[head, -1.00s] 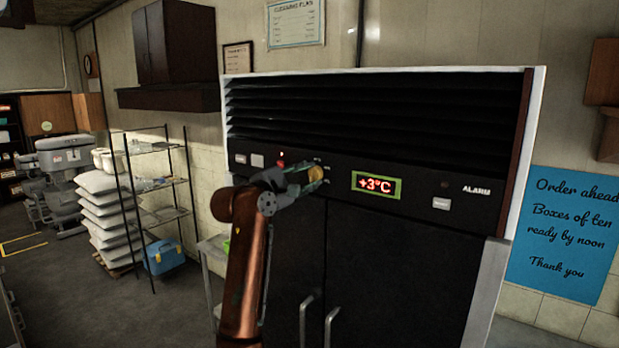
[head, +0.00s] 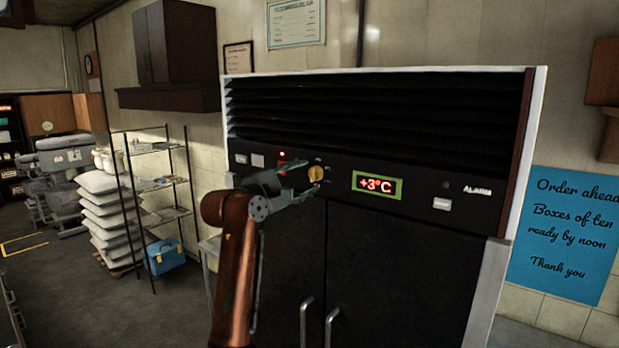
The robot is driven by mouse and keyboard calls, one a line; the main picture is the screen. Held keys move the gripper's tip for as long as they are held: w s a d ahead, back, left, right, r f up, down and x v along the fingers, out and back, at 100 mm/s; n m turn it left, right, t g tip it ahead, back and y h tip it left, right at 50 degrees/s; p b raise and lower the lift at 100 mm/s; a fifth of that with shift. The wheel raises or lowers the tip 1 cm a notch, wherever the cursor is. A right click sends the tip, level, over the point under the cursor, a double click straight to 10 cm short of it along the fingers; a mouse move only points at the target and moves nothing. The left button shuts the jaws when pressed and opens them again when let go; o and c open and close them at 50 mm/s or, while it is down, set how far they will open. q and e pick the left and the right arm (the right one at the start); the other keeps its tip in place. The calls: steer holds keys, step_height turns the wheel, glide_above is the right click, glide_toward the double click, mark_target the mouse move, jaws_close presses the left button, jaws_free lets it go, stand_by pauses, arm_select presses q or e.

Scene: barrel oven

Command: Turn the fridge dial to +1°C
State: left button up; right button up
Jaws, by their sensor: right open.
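The fridge (head: 390,260) is black with two doors and a control panel under its vent slats. I cannot tell whether either finger touches the knob. My left gripper is not in view.
The panel also has a red light (head: 281,154), white buttons and an ALARM label. The door handles (head: 306,322) stand out below. A wire shelf (head: 158,185), stacked sacks (head: 102,215) and a blue box (head: 165,256) are to the left. A blue sign (head: 563,236) hangs at right.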

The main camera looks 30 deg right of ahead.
steer(key=v, duration=0.9)
steer(key=shift+a, duration=0.35)
steer(key=shift+s, duration=0.1)
